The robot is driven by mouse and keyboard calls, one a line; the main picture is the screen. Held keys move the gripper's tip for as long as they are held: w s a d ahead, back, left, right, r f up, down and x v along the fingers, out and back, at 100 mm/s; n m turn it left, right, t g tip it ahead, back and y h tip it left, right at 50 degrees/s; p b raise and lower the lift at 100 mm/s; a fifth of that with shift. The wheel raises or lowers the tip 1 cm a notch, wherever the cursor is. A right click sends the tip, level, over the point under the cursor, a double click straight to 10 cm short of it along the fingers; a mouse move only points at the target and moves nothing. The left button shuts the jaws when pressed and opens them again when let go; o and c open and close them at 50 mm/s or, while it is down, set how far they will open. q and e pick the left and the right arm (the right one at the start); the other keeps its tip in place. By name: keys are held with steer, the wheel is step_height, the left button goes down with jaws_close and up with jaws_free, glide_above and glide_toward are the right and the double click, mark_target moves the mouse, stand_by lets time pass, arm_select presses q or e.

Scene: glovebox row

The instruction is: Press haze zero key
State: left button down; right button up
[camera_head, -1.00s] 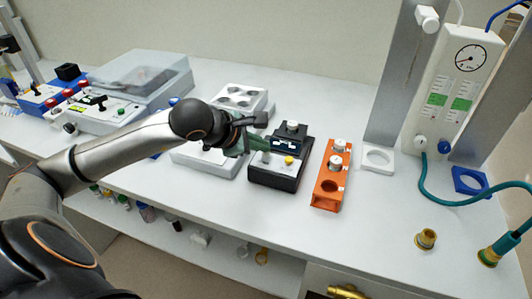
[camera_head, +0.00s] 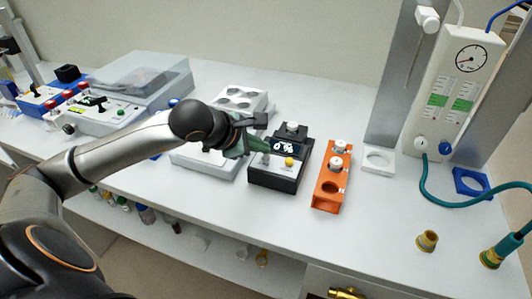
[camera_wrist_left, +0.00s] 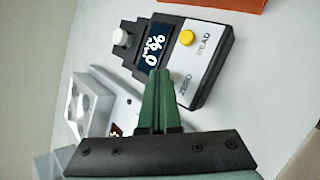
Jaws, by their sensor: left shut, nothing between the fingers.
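The haze meter (camera_head: 279,175) is a dark box with a pale key panel and a small display (camera_head: 283,146). In the left wrist view, the meter (camera_wrist_left: 213,62) shows a large 0 % on its display (camera_wrist_left: 153,50). A yellow key (camera_wrist_left: 187,37) sits by the word READ. The word ZERO (camera_wrist_left: 186,86) is printed beside my fingertips; the zero key itself is hidden behind them. My left gripper (camera_head: 266,150) is shut and empty, with its green fingers (camera_wrist_left: 163,75) at the zero end of the panel. Contact with the key cannot be made out. My right gripper is not in view.
An orange holder (camera_head: 330,185) with round white-topped pieces stands right of the meter. A grey-white block with round wells (camera_head: 240,98) stands behind and left. A brass fitting (camera_head: 427,240) and a teal hose (camera_head: 455,202) lie at right. The bench front centre is clear.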

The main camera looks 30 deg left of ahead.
arm_select(q)
steer(key=shift+r, duration=0.7)
step_height(320, 180, up, 5)
steer(key=p, duration=0.3)
steer(key=shift+f, duration=0.1)
stand_by(0.7)
